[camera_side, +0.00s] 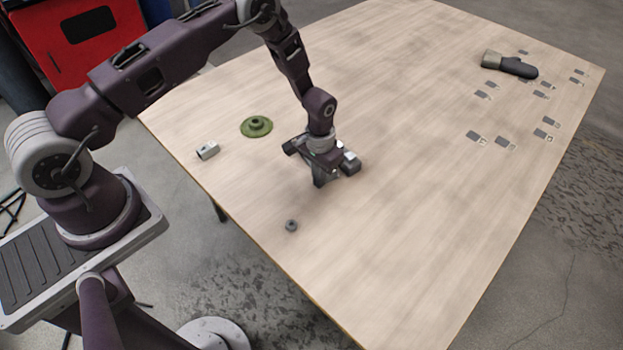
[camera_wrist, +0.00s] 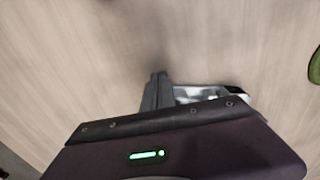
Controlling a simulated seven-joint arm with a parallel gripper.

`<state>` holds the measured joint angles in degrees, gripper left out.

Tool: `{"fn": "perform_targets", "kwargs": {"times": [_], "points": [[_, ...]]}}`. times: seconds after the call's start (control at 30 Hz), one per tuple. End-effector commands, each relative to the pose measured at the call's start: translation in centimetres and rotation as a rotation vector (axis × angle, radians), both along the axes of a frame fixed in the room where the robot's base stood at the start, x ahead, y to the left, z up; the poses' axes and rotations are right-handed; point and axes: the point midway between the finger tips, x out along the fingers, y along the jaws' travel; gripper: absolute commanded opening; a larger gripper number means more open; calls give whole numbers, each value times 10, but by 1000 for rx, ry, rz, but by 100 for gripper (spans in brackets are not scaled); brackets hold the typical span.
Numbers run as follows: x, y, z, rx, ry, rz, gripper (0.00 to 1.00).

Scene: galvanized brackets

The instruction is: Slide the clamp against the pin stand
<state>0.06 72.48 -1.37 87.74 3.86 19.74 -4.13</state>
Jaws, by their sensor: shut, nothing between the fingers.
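A green round base with a raised centre (camera_side: 256,126), which looks like the pin stand, is on the table left of my gripper. Its edge shows at the right of the wrist view (camera_wrist: 315,68). My gripper (camera_side: 319,181) points down low over the table, shut and empty; its dark fingers show in the wrist view (camera_wrist: 157,90). A silver and dark piece (camera_side: 350,162), possibly the clamp, shows right beside the gripper, partly hidden by it. A silvery piece (camera_wrist: 196,93) also shows right of the fingers in the wrist view. I cannot tell whether the fingers touch it.
A small silver block (camera_side: 207,150) lies near the left table edge. A small dark grey ring-like part (camera_side: 291,225) lies near the front edge. A dark-handled tool (camera_side: 511,66) and several small two-tone plates (camera_side: 505,143) lie far right. The middle right of the table is clear.

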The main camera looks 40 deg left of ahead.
Motion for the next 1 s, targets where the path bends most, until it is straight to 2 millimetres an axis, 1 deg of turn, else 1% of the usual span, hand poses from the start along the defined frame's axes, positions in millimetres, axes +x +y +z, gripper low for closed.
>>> {"fn": "perform_targets", "kwargs": {"times": [0.1,0.43,0.6,0.63,0.9,0.97,1.0], "points": [[5,0,0,0,0,0,0],[7,0,1,0,1,0,0],[24,0,0,0,-2,0,0],[24,0,1,0,-1,0,0],[23,0,1,0,1,0,0],[19,0,1,0,2,-1,0],[14,0,1,1,4,-1,0]]}}
